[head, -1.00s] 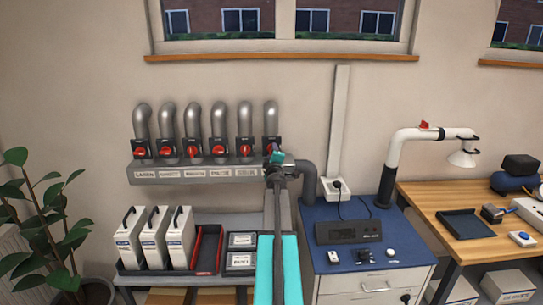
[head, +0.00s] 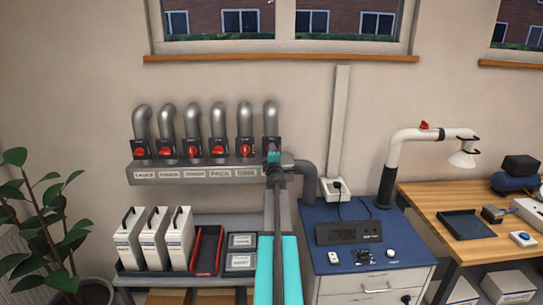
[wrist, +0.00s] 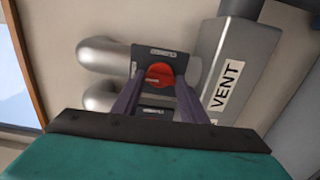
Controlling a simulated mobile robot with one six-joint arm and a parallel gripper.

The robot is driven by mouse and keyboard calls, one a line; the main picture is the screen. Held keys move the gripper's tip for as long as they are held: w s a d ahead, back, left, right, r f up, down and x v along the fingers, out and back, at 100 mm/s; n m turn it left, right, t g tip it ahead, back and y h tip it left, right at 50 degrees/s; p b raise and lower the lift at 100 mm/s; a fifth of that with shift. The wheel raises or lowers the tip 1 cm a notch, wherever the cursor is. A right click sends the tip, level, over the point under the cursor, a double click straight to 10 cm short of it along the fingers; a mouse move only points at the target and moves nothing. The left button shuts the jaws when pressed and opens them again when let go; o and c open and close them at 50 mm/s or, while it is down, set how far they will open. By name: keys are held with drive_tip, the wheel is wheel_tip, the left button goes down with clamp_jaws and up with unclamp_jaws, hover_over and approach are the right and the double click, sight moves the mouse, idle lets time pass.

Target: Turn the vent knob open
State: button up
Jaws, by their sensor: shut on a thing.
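The vent knob (wrist: 160,75) is a round red knob on a dark plate, beside a grey duct face labelled VENT (wrist: 223,86). In the wrist view my gripper (wrist: 160,82) has one finger on each side of it, shut on it. In the head view my gripper (head: 272,152) is at the rightmost valve of the row and covers most of that knob. The knob's exact angle is hard to read.
Several other red knobs, such as the leftmost one (head: 139,152), sit under grey pipes to the left on the same manifold (head: 210,174). A grey elbow pipe (head: 308,178) is close on the right. A blue-topped cabinet (head: 345,215) stands below right.

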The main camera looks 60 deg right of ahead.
drive_tip(key=o, duration=1)
drive_tip(key=shift+s+d+r, duration=0.1)
drive_tip(key=shift+s+d, duration=0.05)
drive_tip(key=shift+o, duration=0.2)
drive_tip(key=shift+a, duration=0.25)
drive_tip(key=v, duration=1.3)
drive_tip(key=shift+a, duration=0.2)
drive_tip(key=shift+s, duration=0.1)
